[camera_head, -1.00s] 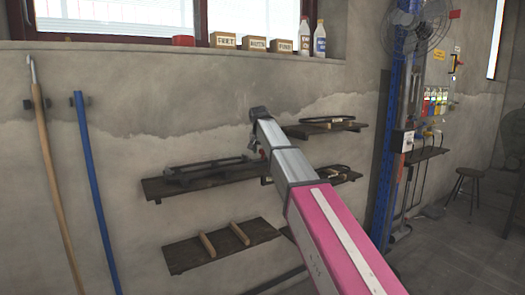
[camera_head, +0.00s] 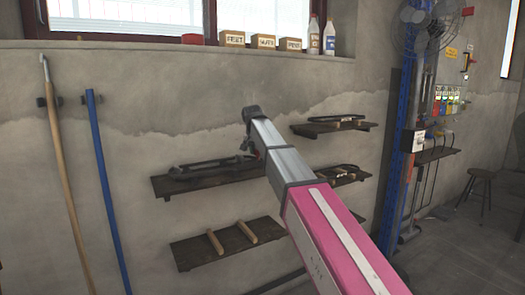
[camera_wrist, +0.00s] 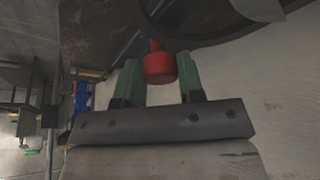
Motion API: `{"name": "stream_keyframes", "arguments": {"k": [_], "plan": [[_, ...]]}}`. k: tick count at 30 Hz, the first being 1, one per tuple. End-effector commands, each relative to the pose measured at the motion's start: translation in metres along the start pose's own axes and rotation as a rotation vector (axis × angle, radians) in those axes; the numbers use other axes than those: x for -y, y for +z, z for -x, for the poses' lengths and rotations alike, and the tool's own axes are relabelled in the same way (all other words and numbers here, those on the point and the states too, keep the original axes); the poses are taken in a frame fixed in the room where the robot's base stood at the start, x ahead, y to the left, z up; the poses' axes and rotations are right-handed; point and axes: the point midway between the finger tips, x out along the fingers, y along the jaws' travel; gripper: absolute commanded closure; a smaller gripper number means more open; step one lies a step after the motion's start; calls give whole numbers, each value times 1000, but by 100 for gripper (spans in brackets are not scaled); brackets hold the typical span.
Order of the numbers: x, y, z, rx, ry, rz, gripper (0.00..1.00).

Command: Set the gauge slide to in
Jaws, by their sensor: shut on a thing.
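In the wrist view, a red round knob (camera_wrist: 158,68) on a short red stem sits between the two green fingers of my gripper (camera_wrist: 160,76). The fingers are shut on it. The stem runs up toward a dark curved part (camera_wrist: 205,38) at the top of the picture. I take the knob to be the gauge slide's handle, but no marking shows its position. In the head view my arm reaches toward the wall shelves. The gripper and knob cannot be made out clearly there.
A dark wall shelf (camera_head: 222,183) carries a black tool. A lower shelf (camera_head: 200,256) holds two wooden handles. A blue pole (camera_head: 108,190) and a wooden pole (camera_head: 68,180) hang at left. A blue post (camera_head: 398,165) stands at right, with open floor (camera_head: 455,250) beyond.

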Motion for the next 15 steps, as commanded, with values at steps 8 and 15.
{"name": "stream_keyframes", "arguments": {"k": [8, 15], "plan": [[3, 3, 1, 5, -9, 2, 40], [2, 2, 1, 4, -7, 1, 40]]}}
